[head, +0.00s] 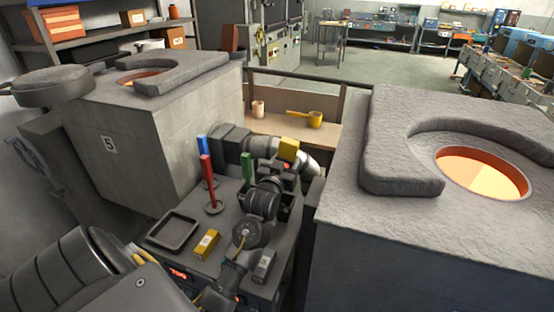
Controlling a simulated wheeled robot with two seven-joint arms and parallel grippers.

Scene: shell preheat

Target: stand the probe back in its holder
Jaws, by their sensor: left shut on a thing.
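My left gripper (284,182) is over the low bench cabinet between the two furnaces. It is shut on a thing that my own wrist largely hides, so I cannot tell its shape. A yellow block-like piece (289,150) shows just above the gripper; I cannot tell whether it belongs to the held thing. A red post (207,168) and a blue post (202,144) stand upright on round bases on the cabinet. A green post (247,166) stands close beside my wrist, its lower end hidden. I cannot single out the probe or its holder. My right gripper does not show.
A black tray (149,238), a yellow block (206,245) and a grey block (264,265) lie on the cabinet's front part. Furnaces with glowing openings stand left (150,140) and right (335,245). A wooden bench (285,126) behind bears a yellow ladle (314,120) and a pink cup (258,108).

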